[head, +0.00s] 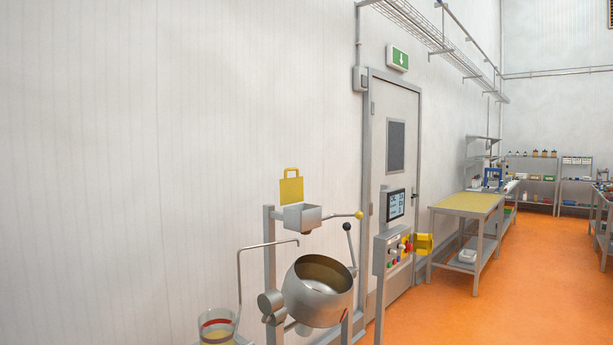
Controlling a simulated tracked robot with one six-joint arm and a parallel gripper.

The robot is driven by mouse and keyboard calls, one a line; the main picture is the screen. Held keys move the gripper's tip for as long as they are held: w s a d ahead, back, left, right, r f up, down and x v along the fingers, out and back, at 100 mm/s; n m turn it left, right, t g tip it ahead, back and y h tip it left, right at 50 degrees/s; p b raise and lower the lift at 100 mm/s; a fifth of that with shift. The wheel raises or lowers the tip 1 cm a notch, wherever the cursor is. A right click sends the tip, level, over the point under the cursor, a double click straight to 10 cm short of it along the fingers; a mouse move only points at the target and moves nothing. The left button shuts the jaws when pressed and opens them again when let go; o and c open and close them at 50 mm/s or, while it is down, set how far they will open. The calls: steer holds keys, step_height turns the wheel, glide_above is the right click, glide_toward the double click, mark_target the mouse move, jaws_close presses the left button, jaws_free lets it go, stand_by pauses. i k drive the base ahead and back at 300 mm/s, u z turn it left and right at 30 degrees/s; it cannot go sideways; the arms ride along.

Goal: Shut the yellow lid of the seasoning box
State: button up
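The yellow lid (291,191) stands upright at the back of the seasoning box, with its handle loop at the top. The seasoning box (302,219) is a small grey metal box on a grey frame, left of the picture's middle. Its top is open and the lid is raised clear of the opening. The inside of the box is only partly visible. My gripper is not in view.
A round metal kettle (318,290) hangs below the box. A control panel (393,250) stands to the right. Orange floor (530,290) is clear farther right.

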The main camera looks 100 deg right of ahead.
mark_target(291, 189)
steer(key=z, duration=0.45)
steer(key=k, duration=1.45)
steer(key=z, duration=1.95)
steer(key=i, duration=0.2)
steer(key=z, duration=0.1)
